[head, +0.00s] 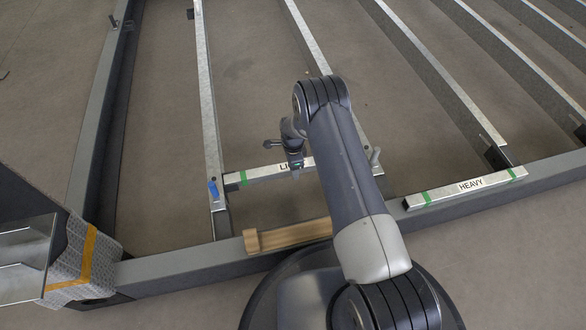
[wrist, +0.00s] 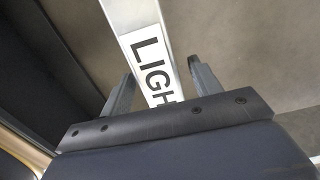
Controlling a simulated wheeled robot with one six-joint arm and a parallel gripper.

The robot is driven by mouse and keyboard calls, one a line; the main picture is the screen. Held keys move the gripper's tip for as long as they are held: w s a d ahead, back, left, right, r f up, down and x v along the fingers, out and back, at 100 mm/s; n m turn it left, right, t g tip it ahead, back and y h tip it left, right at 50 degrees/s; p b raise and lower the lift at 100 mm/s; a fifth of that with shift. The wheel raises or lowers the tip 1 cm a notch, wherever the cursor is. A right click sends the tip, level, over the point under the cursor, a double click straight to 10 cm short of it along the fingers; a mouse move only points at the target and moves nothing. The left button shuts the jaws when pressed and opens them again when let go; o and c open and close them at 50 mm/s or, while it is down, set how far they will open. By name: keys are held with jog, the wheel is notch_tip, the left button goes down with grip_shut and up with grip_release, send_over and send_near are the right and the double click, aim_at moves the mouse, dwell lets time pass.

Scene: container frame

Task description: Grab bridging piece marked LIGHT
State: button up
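The bridging piece marked LIGHT (head: 262,173) is a pale metal bar with a green band. It lies across between two long beams, partly hidden by my arm. My gripper (head: 296,172) is over its middle, across the label. In the wrist view the LIGHT piece (wrist: 143,20) runs between the two fingers of my gripper (wrist: 160,80). The fingers are apart, one on each side of the bar, with a visible gap on the right. I cannot tell how far down they reach beside it.
A similar bar marked HEAVY (head: 450,190) lies on the front beam (head: 190,262) to the right. A wooden piece (head: 290,236) lies on that beam. A blue-topped pin (head: 213,188) and a grey pin (head: 375,157) stand near the LIGHT piece's ends. A strapped bundle (head: 80,265) is at left.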

grip_shut()
dwell(0.4)
